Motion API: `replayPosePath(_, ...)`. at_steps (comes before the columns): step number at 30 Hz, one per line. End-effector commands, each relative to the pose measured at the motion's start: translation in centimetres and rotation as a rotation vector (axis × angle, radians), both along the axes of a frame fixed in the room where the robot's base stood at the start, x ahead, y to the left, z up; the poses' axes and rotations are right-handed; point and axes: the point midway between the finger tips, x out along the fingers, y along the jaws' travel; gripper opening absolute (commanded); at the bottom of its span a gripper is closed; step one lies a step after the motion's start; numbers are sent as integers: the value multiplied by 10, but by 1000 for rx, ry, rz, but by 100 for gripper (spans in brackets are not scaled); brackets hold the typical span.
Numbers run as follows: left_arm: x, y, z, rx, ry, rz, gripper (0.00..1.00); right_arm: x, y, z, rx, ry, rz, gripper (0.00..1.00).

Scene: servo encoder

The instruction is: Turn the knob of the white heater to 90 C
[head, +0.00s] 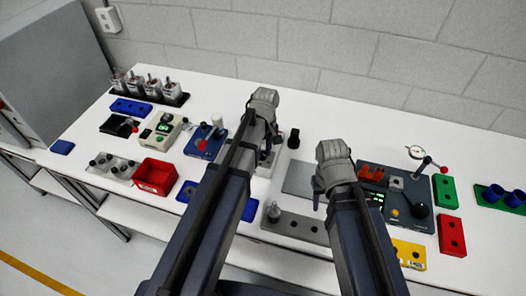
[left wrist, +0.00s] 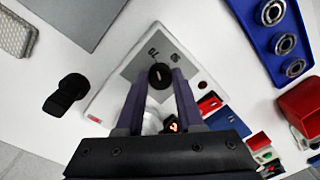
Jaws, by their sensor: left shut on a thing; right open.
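The white heater (left wrist: 105,97) lies under my left gripper in the left wrist view, with a grey face panel, printed numbers and a small lit red display (left wrist: 172,125). Its round black knob (left wrist: 160,76) sits between the fingertips of my left gripper (left wrist: 161,80), which is shut on it. A "70" shows near the knob; the other marks are too small to read surely. In the head view my left arm hides most of the heater (head: 262,168), and the left gripper (head: 267,152) is over it. My right gripper (head: 319,194) is open, apart from the heater, near a grey plate.
A black object (head: 293,138) stands close behind the heater. A red bin (head: 156,174), a blue tray (head: 186,192) and a beige device (head: 160,132) lie to the left. The grey plate (head: 298,177) and a dark panel with controls (head: 408,212) are to the right.

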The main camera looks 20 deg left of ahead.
Motion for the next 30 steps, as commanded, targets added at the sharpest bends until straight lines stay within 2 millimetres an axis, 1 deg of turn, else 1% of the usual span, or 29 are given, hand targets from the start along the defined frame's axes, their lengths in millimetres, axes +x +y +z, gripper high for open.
replayPosePath(8, 0, 0, 0, 0, 1, -9, 0, 0, 0, 0, 0, 0, 0, 50)
replayPosePath(14, -1, 0, 0, 0, 1, -79, 0, 0, 0, 0, 0, 0, 0, 50)
replayPosePath(20, -1, 0, 0, 0, 0, -230, 0, 0, 0, 0, 0, 0, 0, 50)
replayPosePath(30, -2, 0, 0, 0, 0, -553, 0, 0, 0, 0, 0, 0, 0, 50)
